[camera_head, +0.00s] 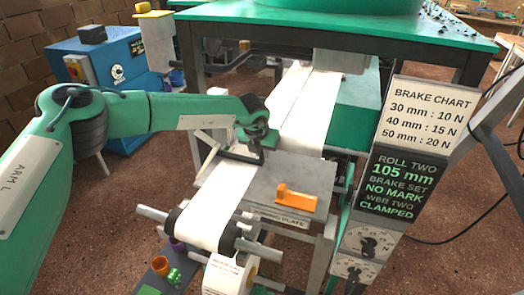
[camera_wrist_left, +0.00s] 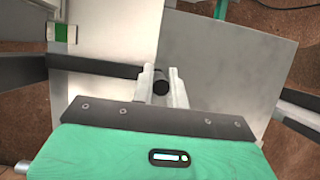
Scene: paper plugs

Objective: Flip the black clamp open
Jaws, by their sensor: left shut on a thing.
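The black clamp (camera_head: 238,156) is a dark bar lying across the white paper web (camera_head: 222,190), just left of the grey plate. In the left wrist view its bar (camera_wrist_left: 110,68) runs in from the left to between my fingers. My left gripper (camera_head: 262,148) is at the bar's right end. The left wrist view shows its two pale fingers (camera_wrist_left: 161,72) on either side of a round black knob or handle end (camera_wrist_left: 161,84), shut on it. The fingers partly hide the clamp's end. My right gripper is in neither view.
The grey plate (camera_head: 262,176) carries an orange block (camera_head: 296,198) right of the clamp. A front roller (camera_head: 205,228) is below. A brake chart (camera_head: 432,112) and a dark sign (camera_head: 399,187) stand at the right. A green-topped frame (camera_head: 440,38) overhangs behind.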

